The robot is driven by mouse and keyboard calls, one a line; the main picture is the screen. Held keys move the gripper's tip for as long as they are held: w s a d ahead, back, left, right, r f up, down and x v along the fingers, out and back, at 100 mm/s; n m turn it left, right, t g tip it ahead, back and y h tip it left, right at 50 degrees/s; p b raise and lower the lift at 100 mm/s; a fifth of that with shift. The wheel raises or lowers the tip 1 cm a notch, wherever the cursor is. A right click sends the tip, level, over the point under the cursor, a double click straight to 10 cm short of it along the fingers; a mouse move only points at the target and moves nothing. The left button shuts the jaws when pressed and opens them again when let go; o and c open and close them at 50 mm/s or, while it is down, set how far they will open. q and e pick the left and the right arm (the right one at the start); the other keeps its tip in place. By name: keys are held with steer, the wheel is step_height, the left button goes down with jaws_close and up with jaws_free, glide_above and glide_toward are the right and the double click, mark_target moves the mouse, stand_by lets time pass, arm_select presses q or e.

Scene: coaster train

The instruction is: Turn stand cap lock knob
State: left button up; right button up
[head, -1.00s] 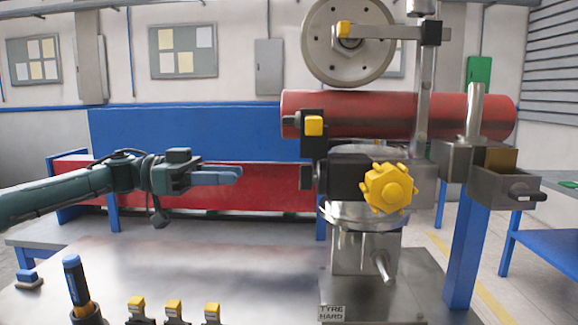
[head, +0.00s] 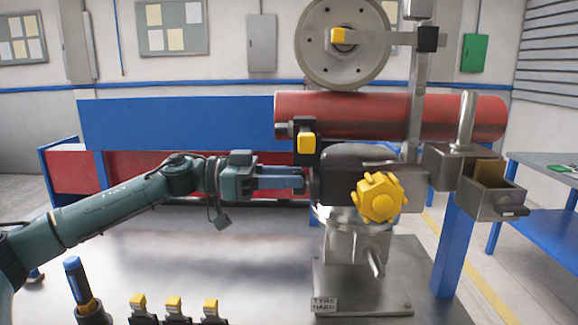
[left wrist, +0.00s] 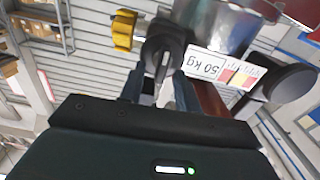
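A yellow lobed knob (head: 379,197) sits on the front of the metal stand (head: 360,244), below the red cylinder. My left gripper (head: 302,180) is level with the stand head, its fingertips close to the left side of a dark block there. In the left wrist view my left gripper (left wrist: 161,88) has its two fingers apart. A dark round part (left wrist: 163,45) with a pale flat bar lies just ahead of the fingertips, with a yellow piece (left wrist: 124,30) beside it. I cannot tell whether the fingers touch it. My right gripper is not in view.
A red cylinder (head: 350,117) and a large grey wheel (head: 342,42) are above the stand. A metal box (head: 492,190) is at its right. A blue-handled tool (head: 76,280) and several yellow-topped clips (head: 174,303) line the table's front. The table's middle is clear.

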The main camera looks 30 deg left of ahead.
arm_select(q)
steer(key=shift+w+d, duration=0.15)
steer(key=shift+d, duration=0.1)
steer(key=shift+c, duration=0.5)
jaws_close()
